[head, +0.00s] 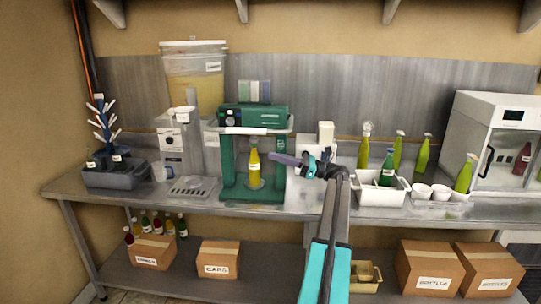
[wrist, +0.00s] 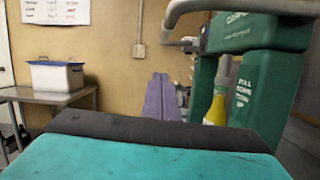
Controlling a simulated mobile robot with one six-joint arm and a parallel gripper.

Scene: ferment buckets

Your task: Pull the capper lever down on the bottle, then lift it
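The green capper (head: 228,165) stands on the steel bench in the head view, and part of it shows at the right of the wrist view (wrist: 258,85). Its pale lever bar (head: 250,131) runs across the front near the top; a grey bar (wrist: 185,8) curves across the top of the wrist view. A yellow bottle with a green neck (head: 254,168) stands upright inside the frame, partly visible in the wrist view (wrist: 217,108). My gripper (head: 275,158) is below the lever, near the right post. Its purple fingers (wrist: 163,95) lie side by side, seemingly shut and empty.
A drip tray and dispenser (head: 172,155) stand left of the capper. A white bin (head: 380,188) with bottles, cups (head: 422,190) and a white cabinet (head: 495,140) stand right. A side table with a white container (wrist: 57,77) is left in the wrist view.

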